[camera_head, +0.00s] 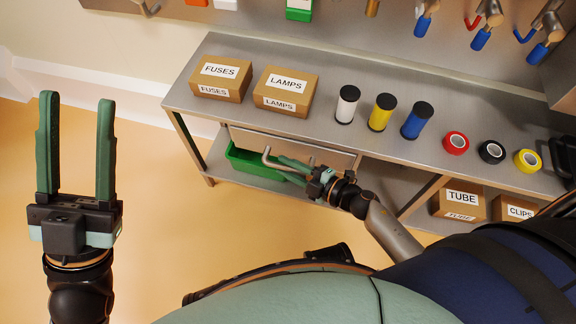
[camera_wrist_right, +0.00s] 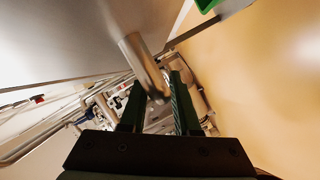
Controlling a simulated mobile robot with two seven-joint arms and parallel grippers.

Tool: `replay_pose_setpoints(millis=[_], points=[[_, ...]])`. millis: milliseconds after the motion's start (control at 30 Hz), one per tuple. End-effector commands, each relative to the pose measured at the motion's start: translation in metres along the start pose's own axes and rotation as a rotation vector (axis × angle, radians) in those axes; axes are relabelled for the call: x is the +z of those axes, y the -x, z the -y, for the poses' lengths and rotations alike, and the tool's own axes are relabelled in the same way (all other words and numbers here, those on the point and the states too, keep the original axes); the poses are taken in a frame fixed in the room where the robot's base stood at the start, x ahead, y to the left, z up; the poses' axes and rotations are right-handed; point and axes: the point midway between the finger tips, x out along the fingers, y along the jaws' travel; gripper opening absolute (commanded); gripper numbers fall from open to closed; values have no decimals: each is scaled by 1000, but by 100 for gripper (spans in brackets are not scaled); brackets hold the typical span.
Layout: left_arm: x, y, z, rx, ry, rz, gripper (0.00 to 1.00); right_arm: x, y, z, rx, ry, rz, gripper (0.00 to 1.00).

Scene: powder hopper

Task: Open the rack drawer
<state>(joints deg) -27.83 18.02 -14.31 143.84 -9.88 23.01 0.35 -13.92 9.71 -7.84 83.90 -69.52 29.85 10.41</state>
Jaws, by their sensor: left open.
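The rack drawer's grey front (camera_head: 325,157) appears under the steel bench top, and I cannot tell whether it is shut or slightly out. A bent metal handle (camera_head: 267,158) stands out from it and also shows in the right wrist view (camera_wrist_right: 143,62). My right gripper (camera_head: 283,170) is at the handle, partly hidden by its own wrist. In the right wrist view its fingers (camera_wrist_right: 156,92) are apart, with the handle's end at or between them; contact is unclear. My left gripper (camera_head: 77,100) is open and empty over the floor at far left, away from the bench.
A green bin (camera_head: 245,163) sits on the lower shelf behind my right gripper. The bench top holds a fuses box (camera_head: 221,78), a lamps box (camera_head: 285,91), several spools and tape rolls. A tube box (camera_head: 460,203) stands below. The floor at left is clear.

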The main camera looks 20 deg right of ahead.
Motion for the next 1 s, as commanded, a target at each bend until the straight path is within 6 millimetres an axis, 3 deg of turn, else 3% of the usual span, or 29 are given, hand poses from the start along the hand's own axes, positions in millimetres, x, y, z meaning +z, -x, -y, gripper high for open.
replay_pose_setpoints(millis=[267,1000], points=[[0,0,0,0,0,0,50,0,0,0,0,0,0,0],[0,0,0,-3,1,0,50,0,1,0,-1,0,1,0]])
